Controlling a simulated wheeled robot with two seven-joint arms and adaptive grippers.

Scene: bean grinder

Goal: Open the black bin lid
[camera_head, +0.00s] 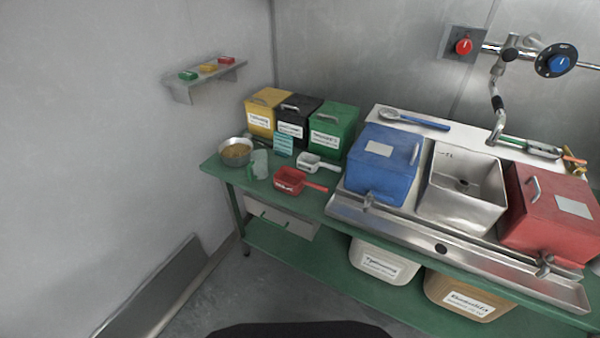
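The black bin (292,126) stands at the back left of the green table, between a yellow bin (262,121) and a green bin (327,138). Its black lid (300,103) is closed, with a small light handle (290,107) on top. A white label is on its front. The yellow and green bins also have lids with handles, and both are closed. Neither of my grippers shows in the head view.
A metal bowl of beans (236,152), a red scoop (292,181), a white scoop (312,161) and a teal box (283,144) stand in front of the bins. A blue box (377,168) is to the right. A wall shelf (207,78) is at upper left.

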